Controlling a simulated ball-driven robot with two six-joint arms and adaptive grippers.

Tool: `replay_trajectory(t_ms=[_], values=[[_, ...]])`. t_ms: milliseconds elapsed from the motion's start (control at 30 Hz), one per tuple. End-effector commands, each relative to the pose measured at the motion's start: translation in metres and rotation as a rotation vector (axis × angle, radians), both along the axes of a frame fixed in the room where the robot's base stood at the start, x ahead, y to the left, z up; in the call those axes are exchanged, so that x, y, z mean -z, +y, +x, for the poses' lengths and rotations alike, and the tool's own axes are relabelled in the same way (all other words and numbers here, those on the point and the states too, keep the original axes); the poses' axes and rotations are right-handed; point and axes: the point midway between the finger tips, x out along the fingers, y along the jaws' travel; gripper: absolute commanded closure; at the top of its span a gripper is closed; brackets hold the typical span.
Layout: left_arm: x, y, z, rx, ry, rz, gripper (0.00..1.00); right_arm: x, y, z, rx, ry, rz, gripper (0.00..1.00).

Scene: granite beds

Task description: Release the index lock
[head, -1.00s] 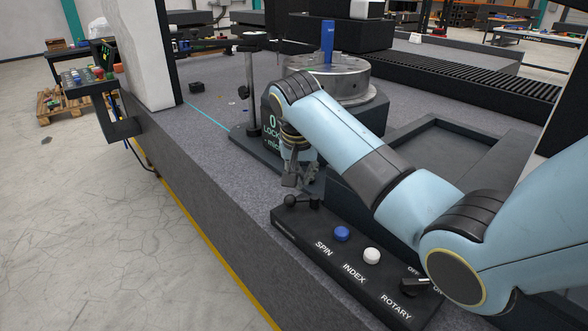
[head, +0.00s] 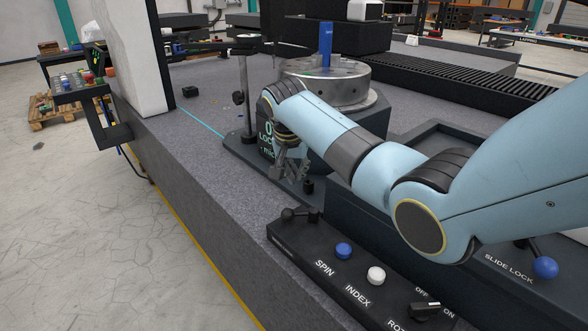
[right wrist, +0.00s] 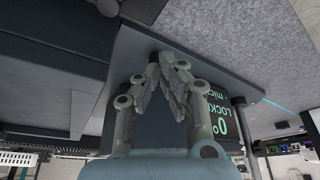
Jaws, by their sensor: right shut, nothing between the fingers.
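My right gripper (head: 291,172) is shut and empty, above the dark base plate beside the rotary table (head: 325,82). It shows in the right wrist view (right wrist: 170,65) with its fingertips close together. A display (head: 265,140) reading "0" and "LOCK", partly hidden by my arm, stands behind the gripper; it shows in the right wrist view (right wrist: 222,122). A small black knob (head: 308,186) stands just right of the fingertips; I cannot tell if they touch. A control panel in front has a black lever (head: 288,214), a blue button (head: 343,251) and a white button (head: 376,275) near "SPIN" and "INDEX".
A black rotary switch (head: 424,310) marked OFF and ON sits on the panel. A blue-balled lever (head: 545,268) labelled SLIDE LOCK is at the right. A post (head: 247,95) stands left of the display. The granite bed (head: 205,150) is largely clear at the left.

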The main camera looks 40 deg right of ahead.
Motion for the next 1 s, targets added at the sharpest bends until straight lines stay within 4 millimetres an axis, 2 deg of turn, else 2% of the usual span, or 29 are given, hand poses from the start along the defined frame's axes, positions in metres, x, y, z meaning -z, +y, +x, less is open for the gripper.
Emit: replay_trajectory(t_ms=[33, 233, 300, 500, 1000], values=[[0.005, -0.003, 0.003, -0.001, -0.004, -0.004, 0.6, 0.014, -0.004, 0.002, 0.001, 0.003, 0.0, 1.0], [0.018, -0.005, -0.004, -0.002, 0.007, -0.006, 0.6, 0.053, -0.015, 0.011, 0.002, 0.003, -0.001, 1.0], [0.01, -0.004, -0.009, -0.003, 0.014, -0.005, 0.6, 0.052, -0.004, 0.003, -0.001, 0.001, 0.002, 1.0], [0.003, 0.0, -0.013, -0.001, 0.019, -0.001, 0.6, 0.054, 0.013, -0.01, -0.002, -0.002, 0.0, 1.0], [0.002, 0.002, -0.011, 0.001, 0.017, 0.003, 0.6, 0.056, 0.016, -0.014, -0.001, 0.0, -0.001, 1.0]])
